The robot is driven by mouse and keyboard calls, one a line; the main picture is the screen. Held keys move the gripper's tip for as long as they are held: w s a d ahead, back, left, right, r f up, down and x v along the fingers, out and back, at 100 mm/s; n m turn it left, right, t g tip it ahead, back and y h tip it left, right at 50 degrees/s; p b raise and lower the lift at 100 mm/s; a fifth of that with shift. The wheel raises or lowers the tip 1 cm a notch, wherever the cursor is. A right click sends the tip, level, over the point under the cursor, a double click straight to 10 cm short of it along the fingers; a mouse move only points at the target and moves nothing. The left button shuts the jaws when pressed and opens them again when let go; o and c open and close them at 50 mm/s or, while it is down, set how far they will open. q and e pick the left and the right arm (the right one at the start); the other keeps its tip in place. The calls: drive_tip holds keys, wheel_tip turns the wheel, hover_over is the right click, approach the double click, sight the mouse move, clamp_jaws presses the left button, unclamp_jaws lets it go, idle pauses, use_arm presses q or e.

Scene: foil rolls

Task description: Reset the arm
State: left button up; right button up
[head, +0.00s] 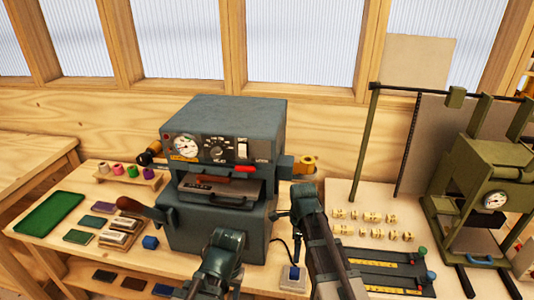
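Two of my dark grey arms rise from the bottom edge of the head view, in front of a grey hot-foil machine (232,115). The left arm's visible joint is low, before the machine's base. The right arm's upper joint is higher, beside the machine's right side. No gripper fingers show on either arm, so I cannot see what they hold.
Small foil rolls (132,170) stand on a wooden rack at left, near a green tray (48,213) and several flat pads. Brass pieces (371,216) and an olive press (492,185) stand at right.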

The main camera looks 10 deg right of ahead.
drive_tip(key=s+a+n, duration=0.5)
drive_tip(key=s+n, duration=0.2)
drive_tip(key=n, duration=0.5)
drive_tip(key=s+a+n+h, duration=0.1)
drive_tip(key=s+a+n, duration=0.4)
drive_tip(key=n, duration=0.8)
drive_tip(key=shift+s+a, duration=0.25)
drive_tip(key=shift+s, duration=0.9)
